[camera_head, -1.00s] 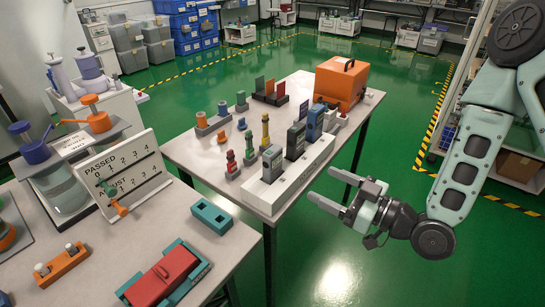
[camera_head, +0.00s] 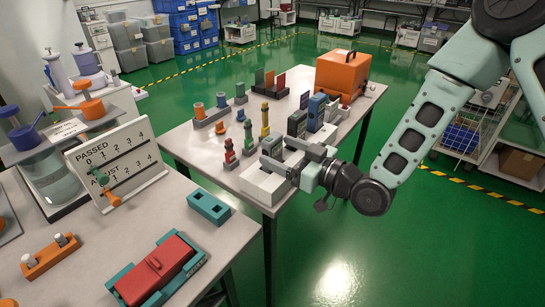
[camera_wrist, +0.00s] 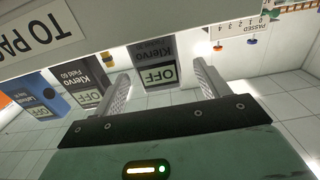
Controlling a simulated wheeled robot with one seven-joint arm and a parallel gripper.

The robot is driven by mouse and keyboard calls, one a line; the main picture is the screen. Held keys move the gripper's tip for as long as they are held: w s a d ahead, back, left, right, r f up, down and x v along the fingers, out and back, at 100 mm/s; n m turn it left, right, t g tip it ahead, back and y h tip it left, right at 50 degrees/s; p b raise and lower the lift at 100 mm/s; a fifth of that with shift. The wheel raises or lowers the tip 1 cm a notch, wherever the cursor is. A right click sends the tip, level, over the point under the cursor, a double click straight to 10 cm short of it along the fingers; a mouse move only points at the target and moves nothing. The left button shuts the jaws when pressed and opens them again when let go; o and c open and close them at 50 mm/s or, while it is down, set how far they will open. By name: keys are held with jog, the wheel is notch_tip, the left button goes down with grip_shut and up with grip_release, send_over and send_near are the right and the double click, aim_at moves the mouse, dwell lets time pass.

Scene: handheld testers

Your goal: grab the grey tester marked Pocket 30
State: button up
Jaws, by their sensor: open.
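My gripper is open and reaches over the near end of the white rack (camera_head: 264,186), with a finger to each side of that tester. I cannot tell whether they touch it. A second grey Klervo tester (camera_wrist: 88,80) stands beside it, also in the head view (camera_head: 297,124).
A blue tester (camera_wrist: 40,97) stands farther along the row, also in the head view (camera_head: 316,112). An orange case (camera_head: 342,73) is at the table's far end. Red, green and yellow pieces (camera_head: 248,135) stand left of the rack. Open floor lies right of the table.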

aim_at(266, 144)
jog(key=x, duration=0.5)
jog(key=shift+w+f, duration=0.1)
jog(key=shift+c, duration=0.3)
jog(key=c, duration=1.1)
jog(key=shift+o, duration=0.2)
